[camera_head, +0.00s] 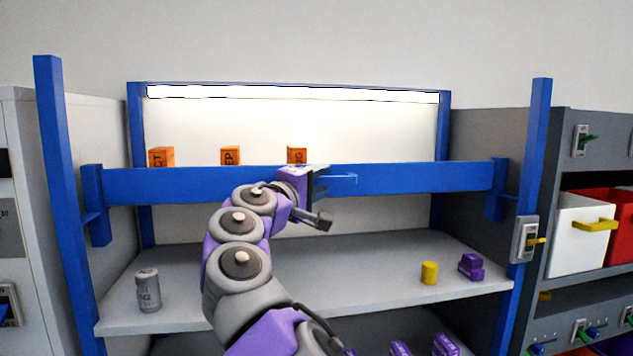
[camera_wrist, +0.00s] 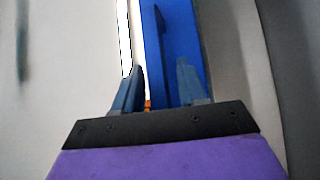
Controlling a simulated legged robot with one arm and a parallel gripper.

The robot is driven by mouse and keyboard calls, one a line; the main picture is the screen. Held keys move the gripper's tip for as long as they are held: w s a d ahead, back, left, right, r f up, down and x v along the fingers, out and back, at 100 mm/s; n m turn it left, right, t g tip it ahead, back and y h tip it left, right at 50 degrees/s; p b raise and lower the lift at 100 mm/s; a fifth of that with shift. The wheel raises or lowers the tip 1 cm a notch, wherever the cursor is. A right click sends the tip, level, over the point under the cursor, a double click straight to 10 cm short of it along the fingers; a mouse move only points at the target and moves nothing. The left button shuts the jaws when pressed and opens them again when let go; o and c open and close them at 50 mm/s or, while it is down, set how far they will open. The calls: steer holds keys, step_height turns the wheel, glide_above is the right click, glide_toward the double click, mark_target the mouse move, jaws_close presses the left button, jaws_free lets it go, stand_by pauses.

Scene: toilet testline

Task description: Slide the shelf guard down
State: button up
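The shelf guard (camera_head: 420,179) is a long blue horizontal bar across the front of the blue-framed shelf, held by blue brackets at both ends. A thin blue handle (camera_head: 345,178) sticks out near its middle. My gripper (camera_head: 322,180) is at the guard's middle, at the handle's left part. In the wrist view the guard (camera_wrist: 184,25) runs upright behind my gripper (camera_wrist: 159,72). Its two blue-grey fingers stand apart, with a thin blue strip (camera_wrist: 161,40), apparently the handle, between them. I cannot tell whether either finger touches it.
Orange boxes (camera_head: 230,156) stand behind the guard. The lower shelf (camera_head: 350,285) holds a grey can (camera_head: 147,290), a yellow cylinder (camera_head: 429,273) and a purple block (camera_head: 471,267). Blue posts (camera_head: 65,190) flank the shelf. A switch box (camera_head: 525,240) is on the right post.

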steer(key=shift+w+d, duration=0.2)
steer(key=shift+d, duration=0.3)
steer(key=shift+w+d, duration=0.15)
steer(key=shift+d, duration=0.35)
steer(key=c, duration=0.3)
steer(key=shift+d, duration=0.2)
steer(key=shift+c, duration=2.1)
steer(key=shift+a, duration=0.2)
jaws_close()
